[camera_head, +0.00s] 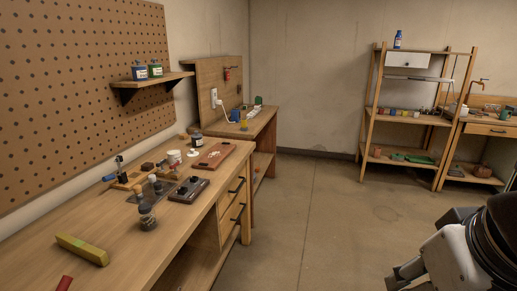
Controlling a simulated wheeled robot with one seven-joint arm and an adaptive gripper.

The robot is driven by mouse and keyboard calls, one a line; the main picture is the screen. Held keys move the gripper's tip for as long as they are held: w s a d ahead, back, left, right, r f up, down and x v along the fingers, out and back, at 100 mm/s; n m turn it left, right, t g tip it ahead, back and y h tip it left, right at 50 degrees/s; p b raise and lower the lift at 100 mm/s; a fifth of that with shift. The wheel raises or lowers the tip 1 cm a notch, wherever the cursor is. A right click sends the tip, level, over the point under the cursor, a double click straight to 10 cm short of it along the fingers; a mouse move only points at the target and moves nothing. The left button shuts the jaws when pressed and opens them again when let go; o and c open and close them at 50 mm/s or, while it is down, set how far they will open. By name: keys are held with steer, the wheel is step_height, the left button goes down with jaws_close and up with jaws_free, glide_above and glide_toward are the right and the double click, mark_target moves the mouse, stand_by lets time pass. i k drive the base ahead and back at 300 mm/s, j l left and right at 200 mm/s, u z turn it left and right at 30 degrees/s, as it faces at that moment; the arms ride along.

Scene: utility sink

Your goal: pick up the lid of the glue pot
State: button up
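I cannot tell for sure which vessel on the long workbench (110,233) at left is the glue pot. A small white pot (174,158) stands towards the back. A pale round piece (193,153), perhaps a lid, lies just right of it. A dark jar (197,140) stands behind, and a glass jar with a dark top (147,216) stands nearer the front. Part of my arm, with what looks like my gripper (403,275), shows at the bottom right, far from the bench and cut by the frame. Its fingers are not clear.
A black tray device (188,190), a reddish board (214,156) and a yellow-green block (82,249) lie on the bench. A wall shelf (152,80) holds two small pots. A wooden rack (410,117) stands at the back right. The floor between is clear.

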mark_target(193, 153)
steer(key=i, duration=0.9)
steer(key=i+l+u, duration=0.15)
steer(key=i, duration=0.8)
steer(key=i+l+u, duration=0.15)
steer(key=i+u, duration=0.3)
steer(key=i+l+u, duration=0.3)
steer(key=i+u, duration=0.15)
steer(key=i+l+u, duration=0.75)
steer(key=l+u, duration=0.15)
steer(key=l, duration=0.1)
